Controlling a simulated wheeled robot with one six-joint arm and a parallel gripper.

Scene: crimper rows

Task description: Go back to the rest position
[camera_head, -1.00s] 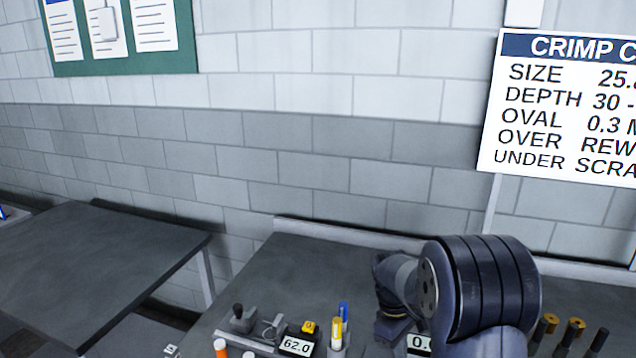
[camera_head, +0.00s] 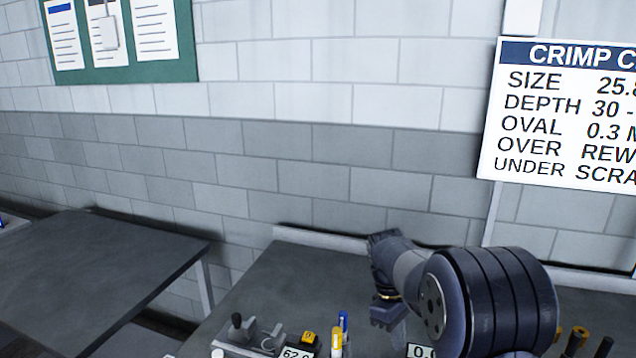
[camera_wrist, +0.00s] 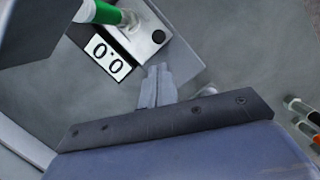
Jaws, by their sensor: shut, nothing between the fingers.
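My gripper (camera_wrist: 157,86) shows in the wrist view with its two grey fingers together and nothing between them. A green and white cylinder (camera_wrist: 102,12) lies across the upper left. In the head view my arm reaches over the bench (camera_head: 300,265), and its large dark joint hides part of the bench. The 0.0 readout (camera_head: 420,351) also shows there, partly cut off.
Gold-ended cylinders (camera_head: 578,336) are at the right. The left table (camera_head: 90,265) is mostly bare. A crimp chart (camera_head: 560,115) is above the bench.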

